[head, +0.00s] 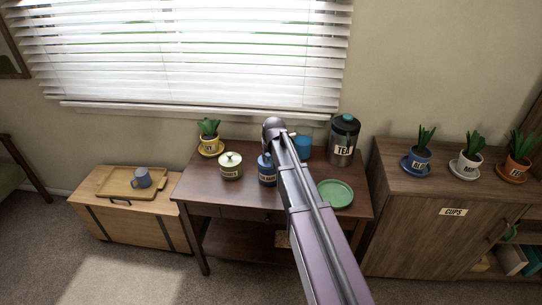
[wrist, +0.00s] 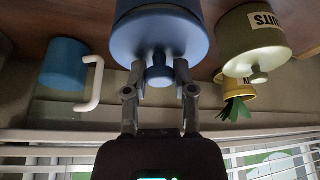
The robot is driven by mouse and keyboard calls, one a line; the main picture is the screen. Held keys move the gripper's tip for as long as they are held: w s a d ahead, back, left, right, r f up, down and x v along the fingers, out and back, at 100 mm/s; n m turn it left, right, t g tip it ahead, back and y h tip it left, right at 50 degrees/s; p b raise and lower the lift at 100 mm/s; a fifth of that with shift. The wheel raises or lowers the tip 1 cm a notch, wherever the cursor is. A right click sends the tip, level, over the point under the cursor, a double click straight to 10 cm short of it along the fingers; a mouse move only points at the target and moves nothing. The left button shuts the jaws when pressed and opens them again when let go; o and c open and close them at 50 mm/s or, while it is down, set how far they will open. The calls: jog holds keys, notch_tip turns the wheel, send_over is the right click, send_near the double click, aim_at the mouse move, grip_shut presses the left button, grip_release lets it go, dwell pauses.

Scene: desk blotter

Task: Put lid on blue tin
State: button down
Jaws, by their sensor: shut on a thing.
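The blue tin (head: 267,178) stands upright on the dark wooden desk, partly behind my arm; its upper wall also shows at the top of the wrist view (wrist: 150,8). The blue lid (wrist: 160,38) with its round knob is at the mouth of the tin, roughly centred over it. My gripper (wrist: 160,72) is shut on the lid's knob, one finger on each side. I cannot tell whether the lid rests fully on the rim or sits slightly above it. In the head view my gripper is hidden behind the arm.
On the desk (head: 225,197), an olive tin with a pale lid (head: 230,166) stands left of the blue tin, near a potted plant (head: 209,137). A blue mug (head: 303,146), a tea canister (head: 343,140) and a green plate (head: 336,193) are to the right.

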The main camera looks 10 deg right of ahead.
dwell(0.4)
jog(key=shift+c, duration=1.8)
grip_release()
jog(key=shift+o, duration=1.8)
jog(key=shift+w, duration=0.1)
jog(key=shift+r+p, duration=3.5)
